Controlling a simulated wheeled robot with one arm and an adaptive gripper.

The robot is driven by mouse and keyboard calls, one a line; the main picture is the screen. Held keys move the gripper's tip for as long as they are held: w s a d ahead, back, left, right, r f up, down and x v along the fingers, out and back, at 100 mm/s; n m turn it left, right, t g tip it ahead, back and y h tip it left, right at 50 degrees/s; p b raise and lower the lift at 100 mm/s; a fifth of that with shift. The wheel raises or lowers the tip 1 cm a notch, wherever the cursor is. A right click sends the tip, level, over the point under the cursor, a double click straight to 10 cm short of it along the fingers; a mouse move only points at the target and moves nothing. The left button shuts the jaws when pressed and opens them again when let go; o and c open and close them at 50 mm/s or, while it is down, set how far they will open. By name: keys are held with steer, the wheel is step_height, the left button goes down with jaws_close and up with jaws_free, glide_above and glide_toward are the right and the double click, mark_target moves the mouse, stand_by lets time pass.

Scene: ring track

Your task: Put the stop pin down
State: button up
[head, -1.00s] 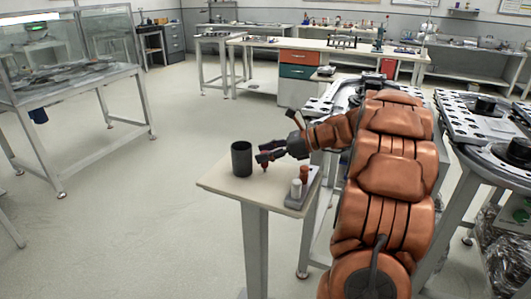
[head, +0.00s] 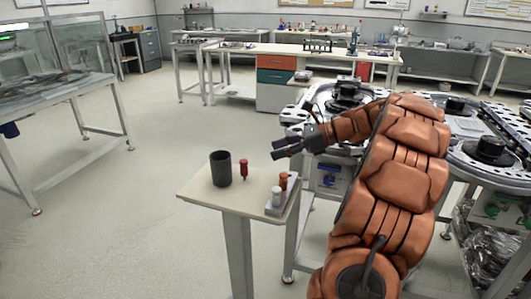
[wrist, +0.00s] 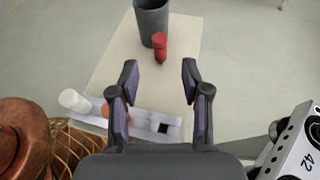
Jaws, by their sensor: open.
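The red pin (head: 243,169) stands upright on the small pale table (head: 210,197), just right of the dark cup (head: 220,168). In the wrist view the red pin (wrist: 160,46) shows ahead of the fingers, close to the dark cup (wrist: 152,18). My gripper (head: 279,148) is above and to the right of the red pin, apart from it. In the wrist view my gripper (wrist: 159,75) has its fingers spread with nothing between them.
A grey holder (head: 285,203) with a white peg (head: 276,196) and an orange-brown peg (head: 283,181) sits at the table's right edge. The ring track (head: 350,97) lies behind my arm. The floor left of the table is clear.

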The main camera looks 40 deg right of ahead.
steer(key=shift+s+d+r, duration=0.2)
steer(key=shift+s+d, duration=0.15)
steer(key=shift+s, duration=0.05)
steer(key=a+n+g, duration=0.1)
steer(key=a, duration=0.4)
steer(key=a+f+n+g, duration=0.1)
steer(key=a+n+g, duration=0.1)
steer(key=a, duration=0.3)
steer(key=a+f+n+g, duration=0.1)
steer(key=a+n, duration=0.1)
steer(key=a, duration=0.3)
steer(key=shift+f, duration=0.2)
steer(key=s+a+f+n+g+h, duration=0.1)
steer(key=s+a+f+n+g, duration=0.2)
steer(key=a, duration=0.4)
steer(key=s+a+f+n+g+h, duration=0.1)
steer(key=s+a+n+g, duration=0.1)
steer(key=s+a+n, duration=0.4)
steer(key=s+a+f+n+g+h, duration=0.1)
steer(key=s+f+n+h, duration=0.3)
steer(key=s, duration=0.5)
steer(key=s+a+f+n+g+h, duration=0.2)
steer(key=s+f+n+h, duration=0.1)
steer(key=s+n, duration=0.5)
steer(key=shift+s+a+f+n+h, duration=0.3)
steer(key=shift+s+f+n+h, duration=0.1)
steer(key=shift+s, duration=0.9)
